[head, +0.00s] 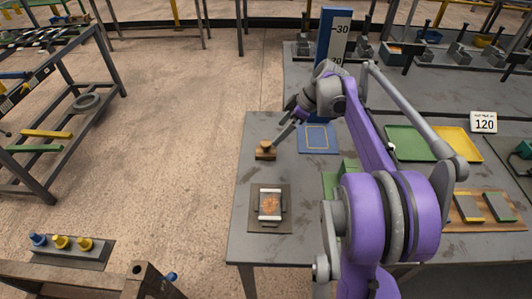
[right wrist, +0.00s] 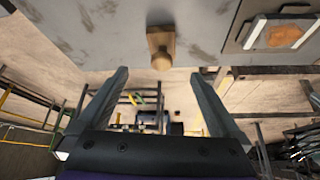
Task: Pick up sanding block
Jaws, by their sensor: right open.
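The sanding block (head: 265,151) is a small brown wooden block with a rounded knob on top. It sits near the left edge of the grey table (head: 240,215) in the head view. It also shows at the top of the right wrist view (right wrist: 161,47), beyond the fingers and roughly between them. My right gripper (head: 290,131) is open and empty, just up and to the right of the block in the head view. Its two spread fingers show in the right wrist view (right wrist: 160,84), apart from the block. My left gripper is not in view.
A framed plate with an orange-brown patch (head: 270,204) lies nearer on the table. A blue mat (head: 318,138) lies right of the block. Bare tabletop surrounds the block.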

